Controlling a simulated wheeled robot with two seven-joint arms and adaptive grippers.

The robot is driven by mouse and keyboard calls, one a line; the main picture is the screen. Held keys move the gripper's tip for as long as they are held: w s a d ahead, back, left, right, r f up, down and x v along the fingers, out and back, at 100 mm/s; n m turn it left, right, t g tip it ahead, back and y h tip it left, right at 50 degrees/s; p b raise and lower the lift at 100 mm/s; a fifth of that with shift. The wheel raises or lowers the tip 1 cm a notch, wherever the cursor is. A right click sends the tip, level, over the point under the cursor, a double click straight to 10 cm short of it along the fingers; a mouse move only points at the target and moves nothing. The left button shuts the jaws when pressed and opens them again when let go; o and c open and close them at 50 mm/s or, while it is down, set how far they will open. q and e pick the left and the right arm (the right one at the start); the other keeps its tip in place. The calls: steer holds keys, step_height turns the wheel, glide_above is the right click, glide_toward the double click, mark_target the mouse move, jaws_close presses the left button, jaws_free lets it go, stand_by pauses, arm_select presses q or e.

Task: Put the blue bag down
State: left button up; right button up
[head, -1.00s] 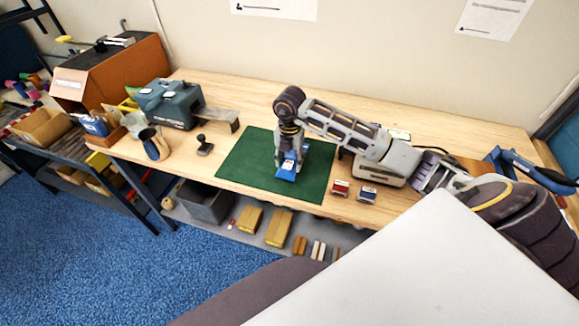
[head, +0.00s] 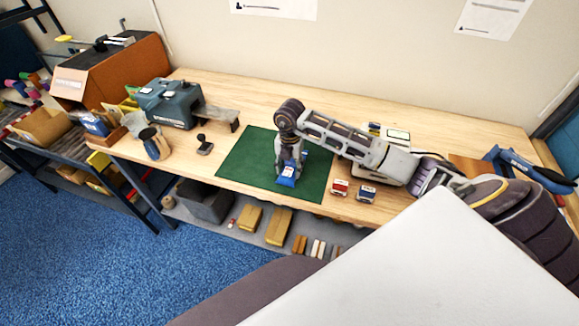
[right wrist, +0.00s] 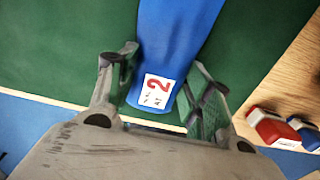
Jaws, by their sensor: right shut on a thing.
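The blue bag (head: 287,179) is at the green mat (head: 247,163) on the wooden table, and a white label with a red 2 shows on it in the right wrist view (right wrist: 157,91). My right gripper (head: 290,167) comes down over the bag from above and is shut on it. In the right wrist view the fingers (right wrist: 163,75) stand on either side of the bag. I cannot tell whether the bag's underside touches the mat. My left gripper is not in view.
A red stamp-like block (head: 339,188) and a blue one (head: 366,191) stand right of the mat. A grey-green machine (head: 170,103), a small black-handled stamp (head: 204,145) and a jug (head: 155,144) stand to the left. The mat around the bag is clear.

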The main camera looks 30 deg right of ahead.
steer(key=shift+f, duration=0.1)
steer(key=o, duration=1.1)
steer(key=shift+r+b, duration=0.9)
steer(key=shift+r, duration=5.25)
